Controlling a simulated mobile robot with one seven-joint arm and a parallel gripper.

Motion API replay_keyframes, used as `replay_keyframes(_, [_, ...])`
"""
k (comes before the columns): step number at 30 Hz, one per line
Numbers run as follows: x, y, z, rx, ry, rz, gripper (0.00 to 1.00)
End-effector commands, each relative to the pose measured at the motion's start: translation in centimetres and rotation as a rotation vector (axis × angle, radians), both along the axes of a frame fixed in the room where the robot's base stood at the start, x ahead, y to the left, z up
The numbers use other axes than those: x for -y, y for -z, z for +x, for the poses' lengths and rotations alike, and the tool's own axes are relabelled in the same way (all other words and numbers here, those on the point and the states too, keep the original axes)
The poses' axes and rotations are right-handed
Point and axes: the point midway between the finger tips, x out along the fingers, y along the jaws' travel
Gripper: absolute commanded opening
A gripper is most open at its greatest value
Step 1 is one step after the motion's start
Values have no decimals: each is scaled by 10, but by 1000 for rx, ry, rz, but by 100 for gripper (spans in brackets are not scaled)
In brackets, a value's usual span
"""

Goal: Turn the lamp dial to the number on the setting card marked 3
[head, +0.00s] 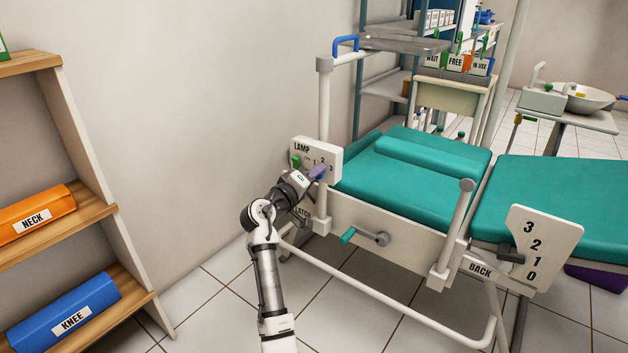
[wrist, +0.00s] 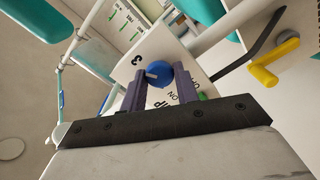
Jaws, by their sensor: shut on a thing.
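The lamp panel (head: 328,152), a white plate labelled LAMP with the numbers 1, 2 and 3, is on the near left corner post of the teal chair. My gripper (head: 317,172) is in front of it and hides the dial in the head view. In the wrist view the blue lamp dial (wrist: 159,74) sits between the two purple fingers of my gripper (wrist: 160,88), which are shut on it. A pale mark shows on the dial's left side; the number 3 is up and left of it. I cannot tell the exact setting. No setting card marked 3 is readable.
A green switch (head: 296,162) is on the panel's left. A BACK scale plate (head: 541,248) stands right. A wooden shelf (head: 60,225) is at left, with clear floor between.

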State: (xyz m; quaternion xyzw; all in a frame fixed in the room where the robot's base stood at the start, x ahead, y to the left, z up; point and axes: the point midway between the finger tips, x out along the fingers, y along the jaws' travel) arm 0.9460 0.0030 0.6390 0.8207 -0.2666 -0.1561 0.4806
Motion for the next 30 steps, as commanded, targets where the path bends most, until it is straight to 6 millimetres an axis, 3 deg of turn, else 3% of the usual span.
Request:
replay_keyframes(17, [0,0,0,15,0,23,8])
replay_keyframes(18, [0,0,0,15,0,23,36])
replay_keyframes(21, [0,0,0,16,0,23,49])
replay_keyframes(30, [0,0,0,16,0,23,52])
